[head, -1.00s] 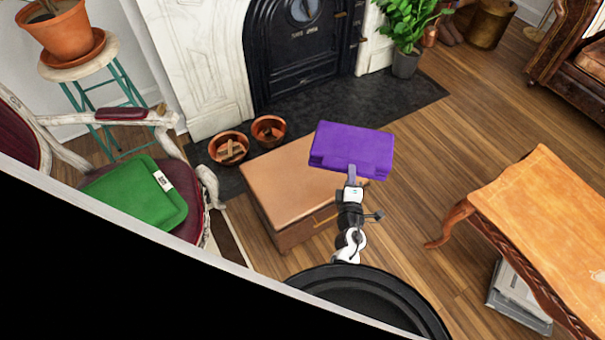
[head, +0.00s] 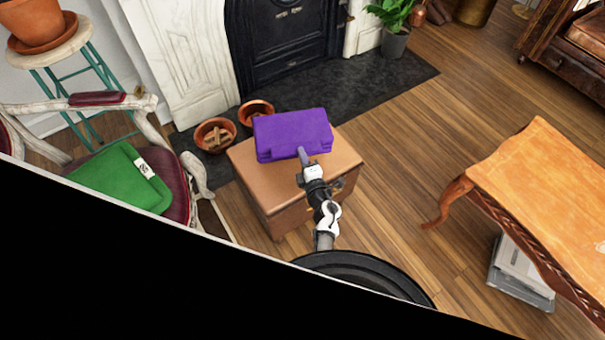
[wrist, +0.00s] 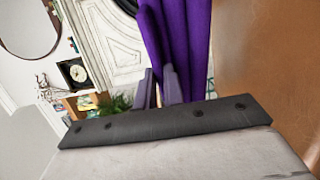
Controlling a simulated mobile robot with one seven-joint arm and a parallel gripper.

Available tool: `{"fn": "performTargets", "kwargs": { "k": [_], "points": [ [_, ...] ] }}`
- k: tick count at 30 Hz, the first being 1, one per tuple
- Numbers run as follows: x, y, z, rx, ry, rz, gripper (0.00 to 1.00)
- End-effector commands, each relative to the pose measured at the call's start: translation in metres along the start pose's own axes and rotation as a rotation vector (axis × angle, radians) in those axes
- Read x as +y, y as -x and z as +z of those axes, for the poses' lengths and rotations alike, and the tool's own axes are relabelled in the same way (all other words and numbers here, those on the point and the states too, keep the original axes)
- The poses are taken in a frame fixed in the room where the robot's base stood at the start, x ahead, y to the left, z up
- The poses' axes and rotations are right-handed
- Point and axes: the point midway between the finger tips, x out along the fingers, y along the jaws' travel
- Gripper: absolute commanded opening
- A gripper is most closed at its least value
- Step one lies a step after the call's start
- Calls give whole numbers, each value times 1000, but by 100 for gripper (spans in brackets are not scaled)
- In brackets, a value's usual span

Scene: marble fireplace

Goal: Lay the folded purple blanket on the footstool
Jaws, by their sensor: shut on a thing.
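The folded purple blanket (head: 292,134) is over the back part of the brown footstool (head: 330,172) in the head view. My gripper (head: 303,156) is shut on the blanket's near edge. In the wrist view the blanket (wrist: 185,45) hangs from between the fingers (wrist: 160,87), with the footstool's brown top (wrist: 270,60) close beside it at the right. I cannot tell whether the blanket touches the footstool. The blanket hides the far part of the footstool's top.

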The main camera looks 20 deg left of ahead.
Motion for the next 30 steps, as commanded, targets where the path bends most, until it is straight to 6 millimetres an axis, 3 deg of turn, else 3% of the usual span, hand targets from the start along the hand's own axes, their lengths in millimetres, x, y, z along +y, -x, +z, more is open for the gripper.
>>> {"fn": "performTargets", "kwargs": {
  "k": [3, 8, 15, 29, 30],
  "points": [
    [-22, 0, 1, -1, -1, 2, 0],
    [-32, 0, 1, -1, 1, 3, 0],
    [-66, 0, 0, 1, 1, 3, 0],
    [-75, 0, 1, -1, 1, 4, 0],
    [-76, 1, 0, -1, 1, 0, 12]
  ]
}}
